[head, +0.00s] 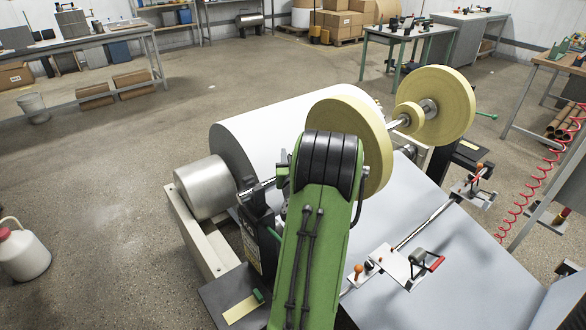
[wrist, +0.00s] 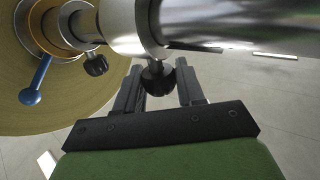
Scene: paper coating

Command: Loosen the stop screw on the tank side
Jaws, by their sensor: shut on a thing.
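In the wrist view, a black knobbed stop screw (wrist: 158,79) sticks out below a bright metal collar (wrist: 126,26) on a thick steel shaft (wrist: 230,20). My gripper (wrist: 160,82) reaches up from below, with one finger on each side of the knob, shut on it. A second black knob (wrist: 96,64) sits further left, near the yellow roll (wrist: 40,105). In the head view, my green arm hides much of the near end of the machine. The stop screw and the fingertips cannot be made out there.
A blue-handled lever (wrist: 37,80) stands before the yellow roll in the wrist view. In the head view, a large white roll (head: 270,125), a steel cylinder (head: 205,188) and yellow discs (head: 350,130) crowd around my arm. Open floor (head: 110,190) lies left.

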